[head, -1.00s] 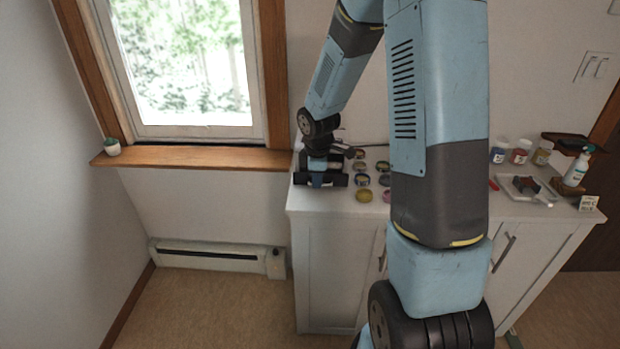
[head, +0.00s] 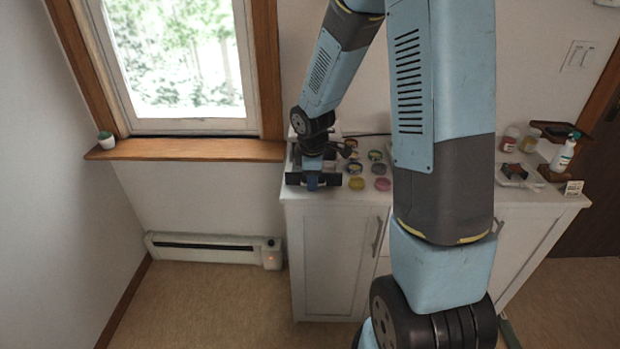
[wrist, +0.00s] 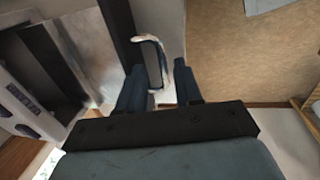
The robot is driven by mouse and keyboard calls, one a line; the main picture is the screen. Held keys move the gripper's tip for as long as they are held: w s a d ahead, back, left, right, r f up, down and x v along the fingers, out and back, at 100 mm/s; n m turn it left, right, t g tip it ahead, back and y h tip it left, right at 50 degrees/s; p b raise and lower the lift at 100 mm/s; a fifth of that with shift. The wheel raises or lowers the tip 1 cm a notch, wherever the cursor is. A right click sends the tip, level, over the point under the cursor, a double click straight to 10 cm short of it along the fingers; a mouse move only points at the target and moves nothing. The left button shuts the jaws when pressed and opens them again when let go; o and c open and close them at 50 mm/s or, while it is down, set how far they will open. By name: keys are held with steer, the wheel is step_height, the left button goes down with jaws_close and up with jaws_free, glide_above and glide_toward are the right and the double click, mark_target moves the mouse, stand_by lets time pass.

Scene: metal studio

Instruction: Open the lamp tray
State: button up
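My gripper (head: 313,184) is over the left end of the white cabinet top in the head view. In the wrist view its two dark fingers (wrist: 158,90) are apart. A dark, pale-edged upright piece (wrist: 151,62), perhaps the tray's handle, stands between them, nearer the left finger, with a gap to the right one. A grey and white device with buttons (wrist: 20,100), likely the lamp, is at the left of the wrist view. In the head view my arm mostly hides it, and the tray's position cannot be told clearly.
Small coloured jars (head: 357,183) stand right of my gripper on the cabinet top (head: 335,196). A spray bottle (head: 564,152) and other bottles are at the far right. A window sill (head: 190,149) lies to the left. The floor (head: 200,305) in front is clear.

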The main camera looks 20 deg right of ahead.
steer(key=shift+r, duration=0.1)
steer(key=shift+a+r, duration=0.1)
steer(key=shift+r, duration=0.15)
step_height(320, 180, up, 13)
steer(key=s, duration=0.2)
steer(key=shift+a, duration=0.3)
steer(key=shift+s+f, duration=0.1)
steer(key=s+d+r+m+t, duration=0.1)
steer(key=s+r+m, duration=0.6)
steer(key=s, duration=0.4)
steer(key=s+d+r+m+t, duration=0.2)
steer(key=s+r+m, duration=0.5)
steer(key=s, duration=0.5)
steer(key=shift+d+m+t+y, duration=0.15)
steer(key=shift+m+t+y, duration=0.15)
